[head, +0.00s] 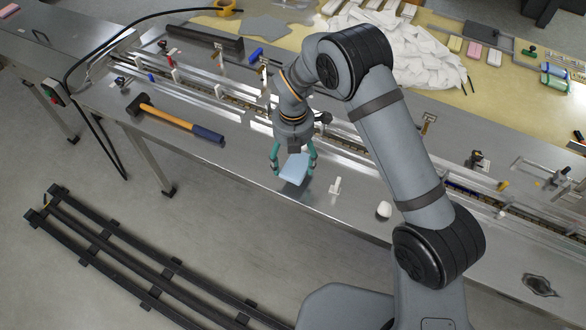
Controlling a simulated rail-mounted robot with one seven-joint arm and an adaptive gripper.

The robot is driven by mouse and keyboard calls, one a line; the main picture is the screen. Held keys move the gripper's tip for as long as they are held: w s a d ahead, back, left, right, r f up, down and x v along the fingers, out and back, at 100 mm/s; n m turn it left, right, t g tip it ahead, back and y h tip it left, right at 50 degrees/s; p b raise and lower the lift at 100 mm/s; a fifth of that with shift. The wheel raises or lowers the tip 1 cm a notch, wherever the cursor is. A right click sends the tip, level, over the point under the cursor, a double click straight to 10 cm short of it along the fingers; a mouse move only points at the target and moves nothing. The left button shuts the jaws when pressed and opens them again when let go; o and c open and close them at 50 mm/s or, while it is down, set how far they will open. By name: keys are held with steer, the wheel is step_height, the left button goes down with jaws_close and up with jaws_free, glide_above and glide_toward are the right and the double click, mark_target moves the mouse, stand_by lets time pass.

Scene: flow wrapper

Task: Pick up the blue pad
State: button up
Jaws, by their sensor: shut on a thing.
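The blue pad (294,168) is a flat, light blue piece near the front edge of the metal machine bed, in the middle of the head view. My gripper (293,160) points down over it, with one teal finger at each side of the pad. The fingers are shut on the pad. The pad looks slightly tilted. I cannot tell whether it touches the metal surface below.
A hammer (175,118) with an orange and blue handle lies left on the metal bed (240,150). A small white T-shaped piece (335,186) and a white round object (384,209) stand right of the pad. Guide rails run behind.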

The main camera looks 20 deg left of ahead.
steer(key=s+d+r+b, duration=0.3)
steer(key=s+d+r, duration=0.3)
steer(key=d, duration=0.3)
steer(key=shift+s+d+r, duration=0.25)
steer(key=shift+s+r, duration=0.05)
steer(key=shift+s, duration=0.1)
steer(key=o, duration=0.4)
steer(key=shift+c, duration=0.2)
steer(key=c, duration=0.4)
